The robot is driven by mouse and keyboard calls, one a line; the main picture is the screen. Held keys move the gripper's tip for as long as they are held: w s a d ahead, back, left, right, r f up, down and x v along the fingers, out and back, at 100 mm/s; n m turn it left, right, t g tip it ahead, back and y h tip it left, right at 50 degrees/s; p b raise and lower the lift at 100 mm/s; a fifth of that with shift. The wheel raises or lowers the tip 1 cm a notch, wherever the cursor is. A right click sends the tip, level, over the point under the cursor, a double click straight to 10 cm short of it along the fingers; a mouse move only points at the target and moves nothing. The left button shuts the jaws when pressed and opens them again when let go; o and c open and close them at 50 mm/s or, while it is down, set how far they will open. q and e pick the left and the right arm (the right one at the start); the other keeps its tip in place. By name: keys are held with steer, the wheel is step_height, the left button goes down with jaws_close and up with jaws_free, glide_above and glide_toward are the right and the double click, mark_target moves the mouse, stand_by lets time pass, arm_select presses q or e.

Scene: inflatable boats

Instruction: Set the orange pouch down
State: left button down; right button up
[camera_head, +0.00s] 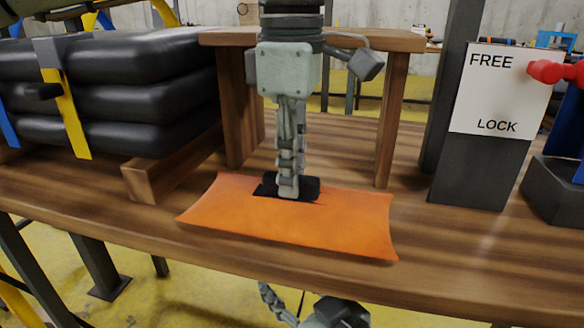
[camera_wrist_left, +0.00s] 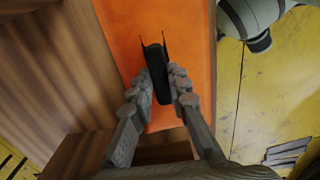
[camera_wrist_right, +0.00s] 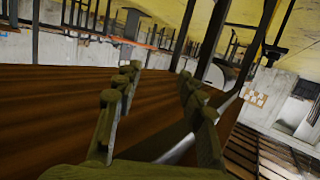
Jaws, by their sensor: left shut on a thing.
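The orange pouch (camera_head: 290,222) lies flat and level at the front of the wooden table (camera_head: 450,255), below the wooden stand. I cannot tell whether its underside touches the wood. My left gripper (camera_head: 288,188) points straight down at the pouch's middle and is shut on its black handle (camera_head: 308,188). In the left wrist view the handle (camera_wrist_left: 158,75) stands between the two fingers, with the orange cloth (camera_wrist_left: 120,30) around it. My right gripper (camera_wrist_right: 155,85) is open and empty; in the head view it shows low, below the table's front edge.
The wooden stand (camera_head: 395,120) rises behind the pouch. Strapped black rolls (camera_head: 130,100) lie at the left on a wood block (camera_head: 150,180). A FREE/LOCK panel (camera_head: 495,90) and a red handle (camera_head: 555,72) stand at the right. Bare table lies between pouch and panel.

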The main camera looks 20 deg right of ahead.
steer(key=shift+r, duration=0.1)
arm_select(q)
steer(key=c, duration=1.9)
jaws_free()
steer(key=shift+f, duration=0.1)
steer(key=o, duration=0.4)
steer(key=shift+o, duration=0.2)
arm_select(e)
steer(key=shift+a+r, duration=0.1)
steer(key=shift+r, duration=0.05)
arm_select(q)
step_height(320, 180, up, 12)
steer(key=p, duration=0.2)
arm_select(e)
steer(key=s+d+f+g+h, duration=0.2)
steer(key=s+d+f+g, duration=0.1)
steer(key=d+f, duration=0.3)
step_height(320, 180, down, 2)
steer(key=shift+s+d+f+m+g+h, duration=0.1)
steer(key=shift+s+d+m+g+h, duration=0.25)
steer(key=shift+g, duration=0.45)
steer(key=shift+s+a, duration=0.15)
